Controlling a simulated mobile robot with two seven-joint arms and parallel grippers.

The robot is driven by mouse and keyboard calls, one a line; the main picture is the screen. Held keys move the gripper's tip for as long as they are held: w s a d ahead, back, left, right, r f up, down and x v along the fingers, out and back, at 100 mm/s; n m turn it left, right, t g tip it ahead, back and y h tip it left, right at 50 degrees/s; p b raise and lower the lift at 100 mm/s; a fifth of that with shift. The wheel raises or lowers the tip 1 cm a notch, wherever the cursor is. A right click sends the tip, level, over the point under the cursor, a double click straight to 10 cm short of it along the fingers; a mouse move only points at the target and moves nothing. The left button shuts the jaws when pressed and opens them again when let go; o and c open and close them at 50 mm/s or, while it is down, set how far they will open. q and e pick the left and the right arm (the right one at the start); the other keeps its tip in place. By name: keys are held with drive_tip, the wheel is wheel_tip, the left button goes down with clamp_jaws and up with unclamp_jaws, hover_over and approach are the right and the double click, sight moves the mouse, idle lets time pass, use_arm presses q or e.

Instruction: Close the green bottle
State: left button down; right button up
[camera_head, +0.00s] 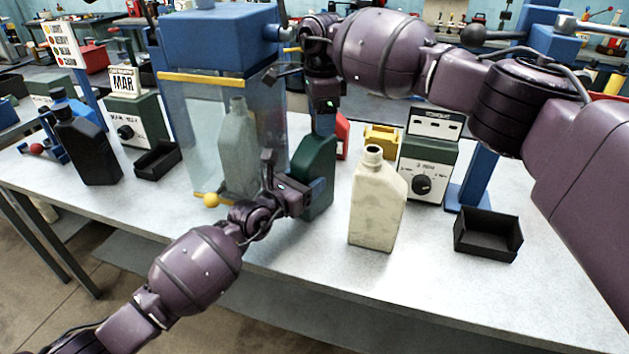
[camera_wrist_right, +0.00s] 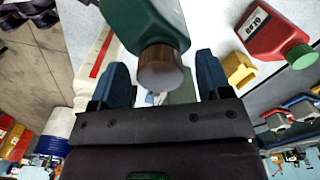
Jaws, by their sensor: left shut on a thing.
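The open fingers of my right gripper (camera_wrist_right: 160,82) stand on both sides of the cap, with a visible gap on each side.
A cream bottle (camera_head: 377,205) with an open mouth stands just right. The clear tank (camera_head: 190,120) with a grey bottle is close behind and left. A red bottle (camera_wrist_right: 274,30) with a green cap and a yellow bin (camera_head: 381,139) are behind. A black tray (camera_head: 487,236) sits at right.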

drive_tip(key=shift+r, duration=2.3)
drive_tip(key=shift+c, duration=0.3)
drive_tip(key=shift+r+n, duration=1.6)
drive_tip(key=shift+r, duration=0.15)
drive_tip(key=shift+f, duration=0.1)
drive_tip(key=shift+f, duration=3.95)
